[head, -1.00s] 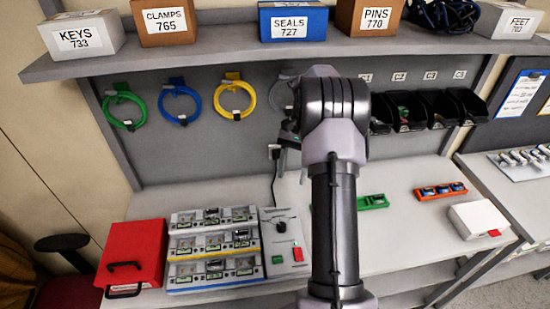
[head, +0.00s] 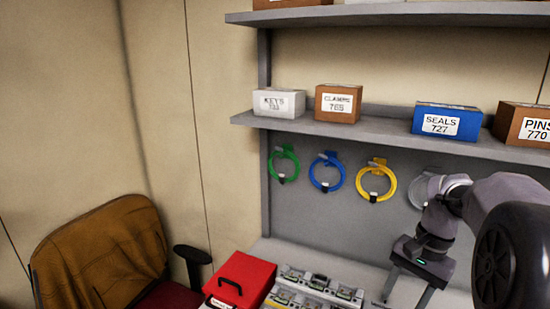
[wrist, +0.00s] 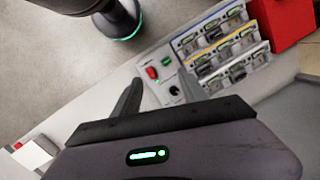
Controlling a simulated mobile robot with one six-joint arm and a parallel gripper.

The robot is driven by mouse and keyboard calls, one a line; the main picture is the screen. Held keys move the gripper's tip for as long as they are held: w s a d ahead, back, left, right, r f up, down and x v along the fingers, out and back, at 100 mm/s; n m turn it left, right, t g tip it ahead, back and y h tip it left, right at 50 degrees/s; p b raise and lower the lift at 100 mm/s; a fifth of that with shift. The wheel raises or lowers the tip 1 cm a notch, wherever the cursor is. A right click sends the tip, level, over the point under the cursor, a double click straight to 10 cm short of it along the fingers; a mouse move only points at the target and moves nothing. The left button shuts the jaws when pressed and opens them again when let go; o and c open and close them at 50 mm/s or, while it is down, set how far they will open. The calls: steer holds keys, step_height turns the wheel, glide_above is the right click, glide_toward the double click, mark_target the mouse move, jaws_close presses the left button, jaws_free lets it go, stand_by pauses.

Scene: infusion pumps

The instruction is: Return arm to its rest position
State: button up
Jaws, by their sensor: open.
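My gripper (head: 406,292) is at the lower right of the head view, below the shelf and in front of the grey back panel. Its two fingers point down, spread apart with nothing between them. In the wrist view the open fingers (wrist: 160,88) show over the bench, near a grey control box (wrist: 170,82) with red and green buttons. My arm's dark links fill the right edge of the head view.
A rack of pumps (head: 318,286) and a red case (head: 242,278) stand on the bench. Green, blue and yellow coiled tubes (head: 376,181) hang behind. Labelled boxes sit on the shelf (head: 380,135). A chair with a brown jacket (head: 105,250) is at left.

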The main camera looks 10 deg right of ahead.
steer(key=s+a+f+n+t+b, duration=0.2)
steer(key=s+a+b, duration=0.3)
steer(key=s+a, duration=0.4)
steer(key=s+a+f+n+t+b, duration=0.3)
steer(key=s+a, duration=0.5)
steer(key=a, duration=0.5)
steer(key=f+t+b, duration=0.1)
steer(key=b, duration=0.1)
steer(key=shift+s+n+b, duration=0.3)
steer(key=shift+s, duration=0.05)
steer(key=shift+d, duration=0.1)
